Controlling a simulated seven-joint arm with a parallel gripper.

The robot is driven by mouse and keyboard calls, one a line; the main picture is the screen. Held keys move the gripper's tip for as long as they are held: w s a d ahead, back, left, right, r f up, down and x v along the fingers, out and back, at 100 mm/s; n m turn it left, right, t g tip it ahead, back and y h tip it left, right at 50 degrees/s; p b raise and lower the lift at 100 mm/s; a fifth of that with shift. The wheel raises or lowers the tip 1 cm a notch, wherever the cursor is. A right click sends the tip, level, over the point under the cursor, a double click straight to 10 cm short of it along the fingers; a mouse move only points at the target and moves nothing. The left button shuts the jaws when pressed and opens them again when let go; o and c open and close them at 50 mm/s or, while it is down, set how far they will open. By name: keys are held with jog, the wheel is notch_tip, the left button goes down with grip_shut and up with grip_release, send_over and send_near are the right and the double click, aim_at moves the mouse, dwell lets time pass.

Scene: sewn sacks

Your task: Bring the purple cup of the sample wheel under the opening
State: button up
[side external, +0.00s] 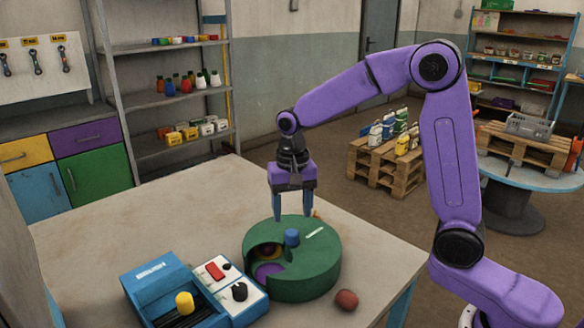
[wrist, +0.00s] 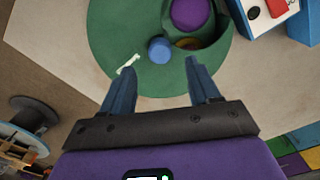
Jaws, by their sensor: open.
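The sample wheel (side external: 315,265) is a green drum on the table, with a blue knob (side external: 292,237) and a white mark (side external: 314,232) on top. An opening is cut in its left side; in it shows the purple cup (side external: 268,271), with a darker yellow-orange cup (side external: 268,250) behind it. The wrist view shows the purple cup (wrist: 190,13) too, beside the blue knob (wrist: 159,50), and part of the yellow one (wrist: 188,43). My gripper (side external: 292,216) is open and empty, pointing down just above the knob; in the wrist view the knob lies just beyond its fingertips (wrist: 160,66).
A white control box (side external: 222,272) with a red switch and black dial stands left of the wheel, beside a blue bin (side external: 155,285) with a yellow knob. A reddish-brown ball (side external: 346,299) lies at the front right. The table behind the bin is clear.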

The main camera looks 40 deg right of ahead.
notch_tip(320, 180, up, 11)
dwell(0.3)
dwell(0.4)
jog(key=s+d+f+n, duration=0.1)
jog(key=s+f+n, duration=0.2)
jog(key=s+n, duration=0.3)
jog(key=s+d+f+n, duration=0.1)
jog(key=s+f+n, duration=0.3)
jog(key=s, duration=0.9)
jog(key=s+d+f+n, duration=0.1)
jog(key=s+f+n, duration=0.3)
jog(key=s+n, duration=0.4)
jog(key=shift+s, duration=1.05)
